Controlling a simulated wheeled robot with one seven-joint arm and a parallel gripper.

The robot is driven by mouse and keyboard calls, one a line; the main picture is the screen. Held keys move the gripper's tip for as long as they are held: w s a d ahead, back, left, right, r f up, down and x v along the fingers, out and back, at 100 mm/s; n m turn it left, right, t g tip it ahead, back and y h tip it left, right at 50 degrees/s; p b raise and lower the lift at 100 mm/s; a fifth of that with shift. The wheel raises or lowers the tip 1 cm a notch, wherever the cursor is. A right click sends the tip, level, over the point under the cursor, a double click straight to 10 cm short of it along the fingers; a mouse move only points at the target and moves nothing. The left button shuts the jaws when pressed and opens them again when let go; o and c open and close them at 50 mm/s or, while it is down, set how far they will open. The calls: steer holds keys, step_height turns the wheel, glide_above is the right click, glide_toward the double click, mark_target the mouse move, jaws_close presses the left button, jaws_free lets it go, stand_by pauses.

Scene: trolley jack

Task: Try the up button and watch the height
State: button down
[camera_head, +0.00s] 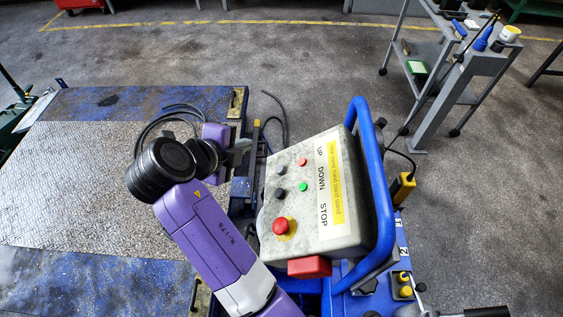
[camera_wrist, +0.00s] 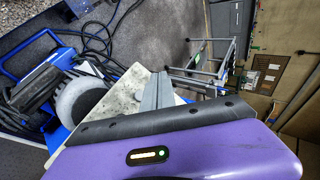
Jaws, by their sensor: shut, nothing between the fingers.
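A grey control box (camera_head: 330,235) with UP, DOWN and STOP lettering tilts toward the camera in the head view. In line with UP are a dark button (camera_head: 281,170) and a small red one (camera_head: 301,161). In line with DOWN are a dark button (camera_head: 279,193) and a small green one (camera_head: 303,187). A red mushroom knob (camera_head: 282,227) sits by STOP. My gripper (camera_head: 243,149) is shut and empty, left of the box's upper-left edge. In the wrist view, my closed fingers (camera_wrist: 157,92) overlap the pale panel (camera_wrist: 122,92); contact cannot be told, and no buttons show clearly.
A worn metal platform (camera_head: 70,185) with blue borders lies left of the box. A blue tubular handle (camera_head: 376,180) curves along the box's right side. A grey trolley (camera_head: 425,55) stands at upper right. Black cables (camera_head: 283,115) lie behind the box. Floor beyond is open.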

mark_target(280, 169)
steer(key=shift+d, duration=0.1)
steer(key=d+f, duration=0.1)
steer(key=f, duration=0.1)
steer(key=d+f, duration=0.3)
steer(key=f, duration=0.1)
steer(key=shift+s+d, duration=0.1)
steer(key=shift+d, duration=0.05)
steer(key=shift+d+f+b, duration=0.5)
stand_by(1.8)
steer(key=shift+d+f+b, duration=0.25)
steer(key=shift+f+b, duration=0.1)
steer(key=shift+b, duration=0.2)
steer(key=shift+d+f+b, duration=0.4)
stand_by(2.0)
steer(key=shift+a+r, duration=0.1)
stand_by(0.5)
steer(key=shift+a+r, duration=0.55)
steer(key=shift+r, duration=0.15)
